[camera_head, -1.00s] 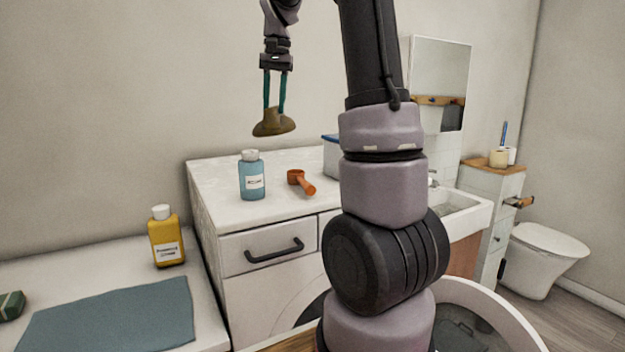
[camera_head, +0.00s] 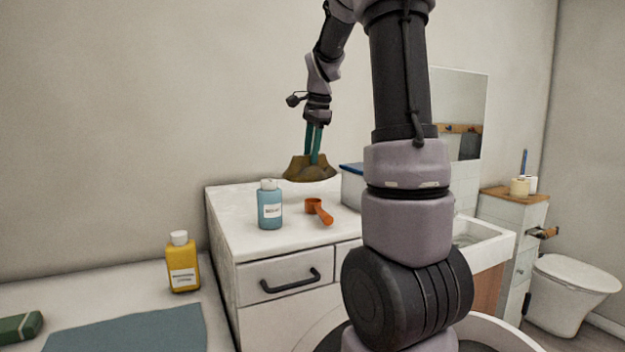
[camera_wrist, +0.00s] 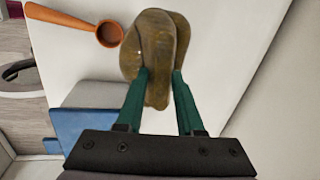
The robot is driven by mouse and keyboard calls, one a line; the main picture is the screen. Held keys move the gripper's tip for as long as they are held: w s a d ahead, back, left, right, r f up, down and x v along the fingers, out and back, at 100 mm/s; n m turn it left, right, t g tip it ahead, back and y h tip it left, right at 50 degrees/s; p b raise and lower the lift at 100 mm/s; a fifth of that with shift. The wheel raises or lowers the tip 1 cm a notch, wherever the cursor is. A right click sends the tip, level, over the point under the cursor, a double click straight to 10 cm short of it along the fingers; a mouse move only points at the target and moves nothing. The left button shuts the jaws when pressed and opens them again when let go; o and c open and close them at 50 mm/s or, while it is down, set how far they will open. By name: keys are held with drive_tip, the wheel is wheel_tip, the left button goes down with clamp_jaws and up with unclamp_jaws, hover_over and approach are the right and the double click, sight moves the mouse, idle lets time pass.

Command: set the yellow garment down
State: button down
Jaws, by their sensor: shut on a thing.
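The yellow garment (camera_head: 310,169) is a crumpled brownish-yellow bundle. It hangs from my gripper (camera_head: 314,160), which is shut on it, above the back part of the white counter. In the wrist view, the garment (camera_wrist: 154,50) sits between and beyond the green fingertips of my gripper (camera_wrist: 158,80). Its underside is close above the counter (camera_head: 245,228); I cannot tell whether it touches.
A blue bottle (camera_head: 269,208) and an orange scoop (camera_head: 318,211) stand in front of the garment. A blue-lidded box (camera_head: 352,188) is to its right. A yellow bottle (camera_head: 183,264) and a blue-grey cloth (camera_head: 130,330) are on the lower left surface.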

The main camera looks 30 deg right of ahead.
sight(311, 176)
drive_tip(key=shift+s+d+x, duration=0.1)
drive_tip(key=shift+s+x, duration=0.1)
drive_tip(key=shift+x, duration=1)
drive_tip(key=shift+s+d+x, duration=0.1)
drive_tip(key=shift+s+x, duration=0.15)
drive_tip(key=shift+x, duration=0.9)
drive_tip(key=shift+s+d+x, duration=0.1)
drive_tip(key=shift+s+x, duration=0.1)
drive_tip(key=shift+x, duration=1)
drive_tip(key=shift+f, duration=0.2)
drive_tip(key=c, duration=0.5)
unclamp_jaws()
